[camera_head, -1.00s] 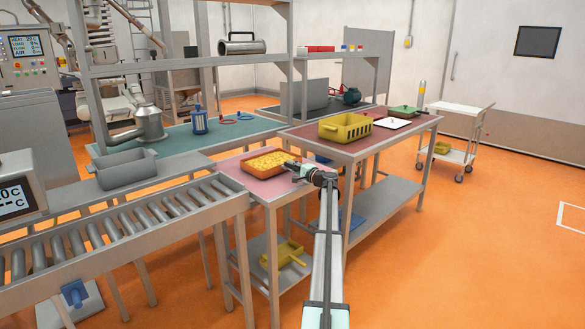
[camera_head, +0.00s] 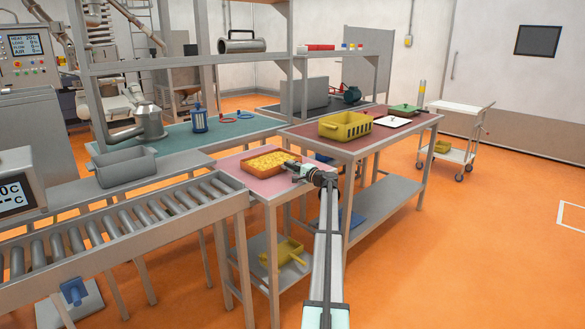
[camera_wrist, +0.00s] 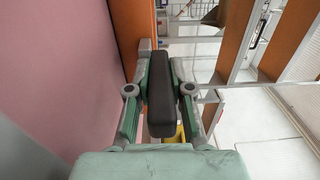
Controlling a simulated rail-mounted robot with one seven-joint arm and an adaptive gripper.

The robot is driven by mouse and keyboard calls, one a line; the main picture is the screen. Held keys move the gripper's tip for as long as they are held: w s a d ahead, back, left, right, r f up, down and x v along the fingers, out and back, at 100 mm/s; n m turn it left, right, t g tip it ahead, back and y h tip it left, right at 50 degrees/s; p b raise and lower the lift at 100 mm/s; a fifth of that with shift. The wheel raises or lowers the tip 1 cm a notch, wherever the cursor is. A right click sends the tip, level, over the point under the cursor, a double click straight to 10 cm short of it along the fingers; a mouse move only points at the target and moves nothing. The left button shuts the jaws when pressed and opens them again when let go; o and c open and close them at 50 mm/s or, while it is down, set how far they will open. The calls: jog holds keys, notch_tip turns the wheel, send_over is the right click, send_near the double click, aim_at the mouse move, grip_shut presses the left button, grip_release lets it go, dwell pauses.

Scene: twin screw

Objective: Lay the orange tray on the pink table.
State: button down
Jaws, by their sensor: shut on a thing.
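The orange tray (camera_head: 252,171), filled with yellow pieces, is at the pink table (camera_head: 274,191). It looks level and seems to rest on the tabletop, but a small gap beneath it cannot be ruled out. My gripper (camera_head: 293,169) is at the tray's right side, shut on its rim. In the wrist view, my gripper (camera_wrist: 154,65) has its fingers close together, with the orange tray wall (camera_wrist: 130,25) running up from them. The pink tabletop (camera_wrist: 60,70) fills the left of that view. The gripped part is mostly hidden by the fingers.
A roller conveyor (camera_head: 120,229) adjoins the table on the left. A dark red-topped table (camera_head: 382,143) with a yellow crate (camera_head: 345,126) stands behind right. A grey bin (camera_head: 125,168) sits at the left. A yellow scoop-like item (camera_head: 283,252) lies on the shelf below.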

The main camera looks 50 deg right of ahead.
jog(key=shift+r, duration=0.1)
jog(key=c, duration=1)
grip_release()
jog(key=shift+o, duration=0.2)
jog(key=shift+s, duration=0.1)
jog(key=s+a, duration=0.1)
jog(key=s, duration=1)
jog(key=shift+s+a+f, duration=0.2)
jog(key=shift+s+a, duration=0.15)
jog(key=shift+a, duration=0.05)
